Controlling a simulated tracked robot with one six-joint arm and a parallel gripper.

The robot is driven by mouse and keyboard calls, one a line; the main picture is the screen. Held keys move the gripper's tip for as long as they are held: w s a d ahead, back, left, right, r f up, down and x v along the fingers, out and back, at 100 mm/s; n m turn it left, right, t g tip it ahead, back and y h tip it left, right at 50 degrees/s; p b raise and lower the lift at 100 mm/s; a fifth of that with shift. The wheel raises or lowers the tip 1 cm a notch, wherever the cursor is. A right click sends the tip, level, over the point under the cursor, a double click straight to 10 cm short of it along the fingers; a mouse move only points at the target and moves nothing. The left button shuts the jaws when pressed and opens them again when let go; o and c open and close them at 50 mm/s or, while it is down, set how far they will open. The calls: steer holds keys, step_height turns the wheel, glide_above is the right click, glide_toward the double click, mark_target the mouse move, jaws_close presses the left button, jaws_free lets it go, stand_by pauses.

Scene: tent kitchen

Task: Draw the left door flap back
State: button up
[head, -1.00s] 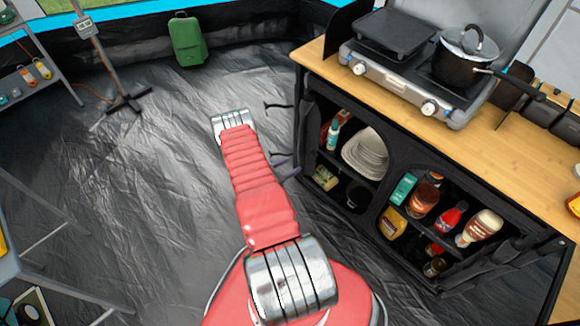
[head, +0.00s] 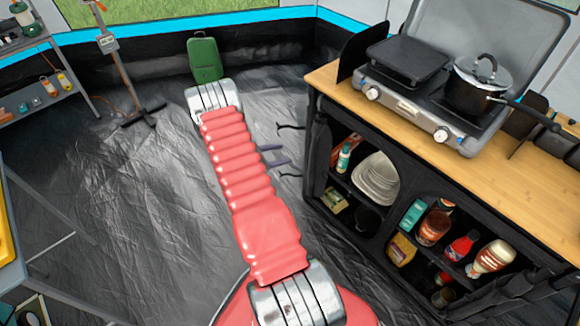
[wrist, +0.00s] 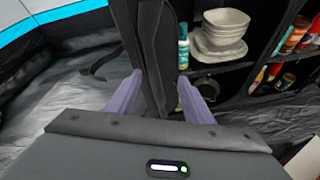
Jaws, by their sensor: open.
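Nothing is seen held.
A stove with a black pot (head: 475,90) stands on the wooden counter (head: 490,150). Cabinet shelves hold bowls (head: 376,178) and bottles. Dark floor (head: 120,200) is open between.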

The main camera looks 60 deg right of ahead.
steer(key=w+a+r+m+t+y, duration=0.1)
steer(key=w+a+r+m, duration=0.1)
steer(key=a+r, duration=0.65)
steer(key=w+a+r+m+t+y, duration=0.15)
steer(key=a+r, duration=0.35)
steer(key=r, duration=0.6)
steer(key=w+a+r+m+y, duration=0.1)
steer(key=w+a+r+m, duration=0.15)
steer(key=a+r, duration=0.6)
steer(key=s+a+r+m+t+y, duration=0.1)
steer(key=s+a+r, duration=0.3)
steer(key=a, duration=0.6)
steer(key=s+a+r+m+t+y, duration=0.1)
steer(key=s+a+r+t+y, duration=0.3)
steer(key=a, duration=0.6)
steer(key=s+a+r+m+t+y, duration=0.2)
steer(key=s+a+r, duration=0.3)
steer(key=a+r, duration=0.3)
steer(key=a+t+y, duration=0.1)
steer(key=a, duration=0.2)
steer(key=shift+s, duration=0.4)
steer(key=shift+c, duration=0.2)
